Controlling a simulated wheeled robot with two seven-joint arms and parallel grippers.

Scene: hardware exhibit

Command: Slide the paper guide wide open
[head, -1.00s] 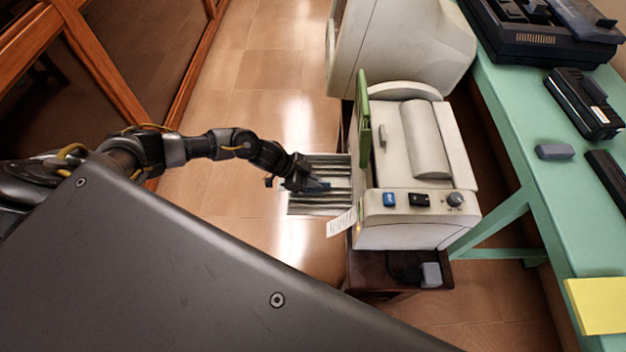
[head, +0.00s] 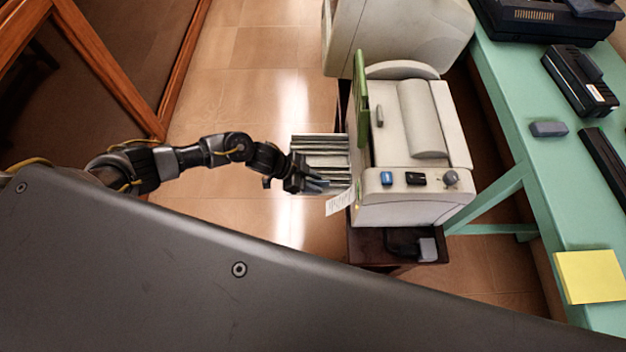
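A cream office machine (head: 412,206) stands on a small dark stand, with a raised lid-like part and a green upright plate (head: 361,105) along its left side. A small grey tab (head: 379,117) sits on its top, beside the plate. I cannot tell for sure which part is the paper guide. My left gripper (head: 316,184) is over the near part of the tray, left of the machine; its fingers point toward the machine. Their gap is too small to judge. My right gripper is out of view.
A white paper tag (head: 339,202) hangs by the machine's near left corner. Blue and black switches and a knob (head: 451,177) are on its front. A larger cream machine (head: 398,35) stands behind. A green table (head: 545,190) is at the right. Tiled floor left of the tray is clear.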

